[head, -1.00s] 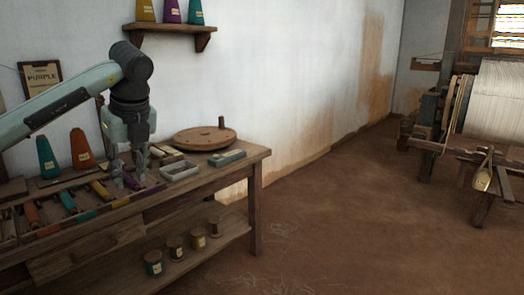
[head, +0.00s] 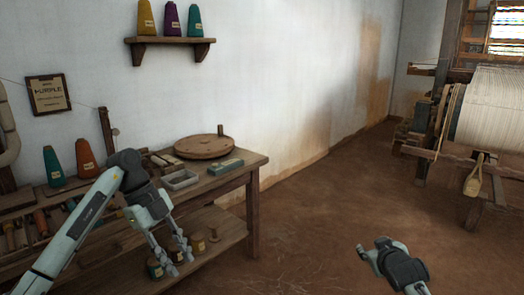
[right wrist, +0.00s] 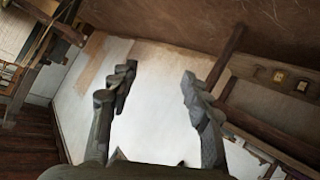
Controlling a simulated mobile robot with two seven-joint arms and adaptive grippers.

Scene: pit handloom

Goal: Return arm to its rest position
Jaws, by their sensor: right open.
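My left arm comes in from the left in the head view. Its gripper (head: 172,258) points down in front of the workbench (head: 220,185), over the view of the lower shelf, with its two fingers apart and nothing seen between them. My right gripper (head: 371,250) shows at the lower right of the head view, over the bare floor and away from the bench and loom. In the right wrist view its two fingers (right wrist: 158,72) stand wide apart with nothing between them.
The bench holds cones, bobbins, a grey tray (head: 181,180) and a round wooden disc (head: 204,147). Small spools stand on its lower shelf. The loom (head: 492,115) stands at the right, with a shuttle-like piece (head: 473,181) hanging there. Floor (head: 320,210) between is clear.

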